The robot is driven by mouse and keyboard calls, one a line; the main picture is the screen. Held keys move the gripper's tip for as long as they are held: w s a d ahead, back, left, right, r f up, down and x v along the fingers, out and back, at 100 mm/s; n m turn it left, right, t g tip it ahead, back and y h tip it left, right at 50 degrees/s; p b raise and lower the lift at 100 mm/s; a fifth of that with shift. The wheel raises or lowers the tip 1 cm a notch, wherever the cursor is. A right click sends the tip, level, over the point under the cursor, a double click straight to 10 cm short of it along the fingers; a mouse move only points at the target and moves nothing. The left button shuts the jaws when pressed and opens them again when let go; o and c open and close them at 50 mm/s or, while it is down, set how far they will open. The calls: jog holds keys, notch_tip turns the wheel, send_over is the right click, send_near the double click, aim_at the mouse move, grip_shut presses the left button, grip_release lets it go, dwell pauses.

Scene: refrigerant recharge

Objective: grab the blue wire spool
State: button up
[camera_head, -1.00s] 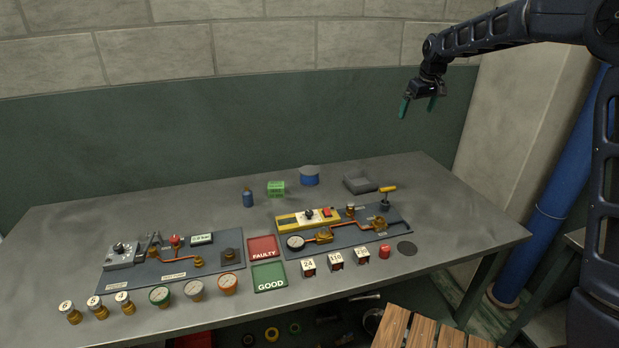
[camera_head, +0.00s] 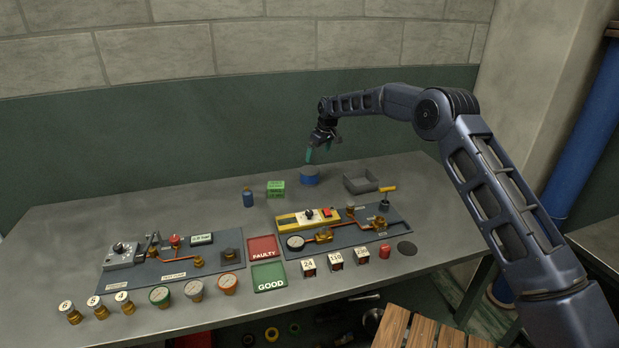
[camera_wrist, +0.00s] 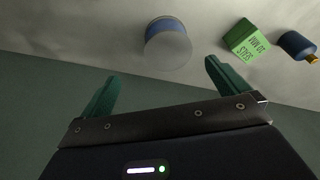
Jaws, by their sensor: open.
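The blue wire spool (camera_head: 309,179), a short blue cylinder with a grey top, stands upright at the back of the table. My gripper (camera_head: 318,154) is above it and a little to the right, with its green fingers pointing down. In the wrist view the spool (camera_wrist: 167,42) shows beyond and between the two fingertips. My gripper there (camera_wrist: 160,72) is open and empty. The fingers are apart from the spool.
A green box (camera_head: 275,188) and a small blue bottle (camera_head: 248,198) stand left of the spool. A grey open tray (camera_head: 362,186) is to its right. A panel with a yellow block (camera_head: 292,219) lies in front. The wall (camera_head: 150,145) is close behind the table.

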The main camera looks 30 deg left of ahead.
aim_at(310, 170)
jog(key=shift+s+a+f, duration=0.2)
jog(key=shift+a+f, duration=0.25)
jog(key=shift+f, duration=0.1)
jog(key=shift+s+a+f, duration=0.2)
jog(key=shift+a+f, duration=0.25)
jog(key=shift+f, duration=0.1)
jog(key=shift+x, duration=5.05)
jog(key=c, duration=1.3)
jog(key=shift+r, duration=0.1)
